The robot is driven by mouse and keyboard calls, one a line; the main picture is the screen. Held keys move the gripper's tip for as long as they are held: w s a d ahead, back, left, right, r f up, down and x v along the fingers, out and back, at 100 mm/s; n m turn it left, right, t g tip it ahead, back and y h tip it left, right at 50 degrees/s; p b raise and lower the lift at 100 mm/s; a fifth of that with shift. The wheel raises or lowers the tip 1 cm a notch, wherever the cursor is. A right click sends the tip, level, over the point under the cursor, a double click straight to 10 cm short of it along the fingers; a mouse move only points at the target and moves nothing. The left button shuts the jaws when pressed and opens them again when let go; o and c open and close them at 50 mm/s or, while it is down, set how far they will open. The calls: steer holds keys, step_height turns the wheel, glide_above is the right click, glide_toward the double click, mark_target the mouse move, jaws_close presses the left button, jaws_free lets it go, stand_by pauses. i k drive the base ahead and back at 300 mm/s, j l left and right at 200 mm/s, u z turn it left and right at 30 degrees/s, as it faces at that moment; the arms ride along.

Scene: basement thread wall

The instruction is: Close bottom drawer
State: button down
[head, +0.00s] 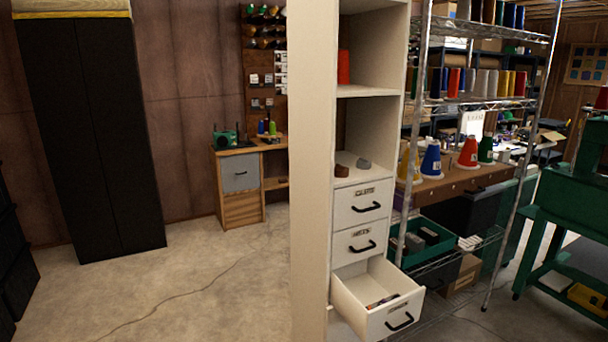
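The bottom drawer (397,318) belongs to the tall white shelf unit (370,91). It is pulled well out, with its front facing right and toward me. Its black handle (400,322) is on the front face. A few small dark and coloured items lie inside it. Two drawers above, the top drawer (350,207) and the middle drawer (347,244), are shut. My gripper is not in view.
A pale upright panel (313,170) stands along the unit's left side. A wire rack (480,98) with thread cones stands close on the right. A green machine stand (540,225) is farther right. Concrete floor (190,290) is clear at left.

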mark_target(353, 287)
steer(key=i+z, duration=0.3)
steer(key=z, duration=0.15)
steer(key=i+z, duration=0.4)
steer(key=k+l, duration=0.05)
steer(key=k, duration=0.05)
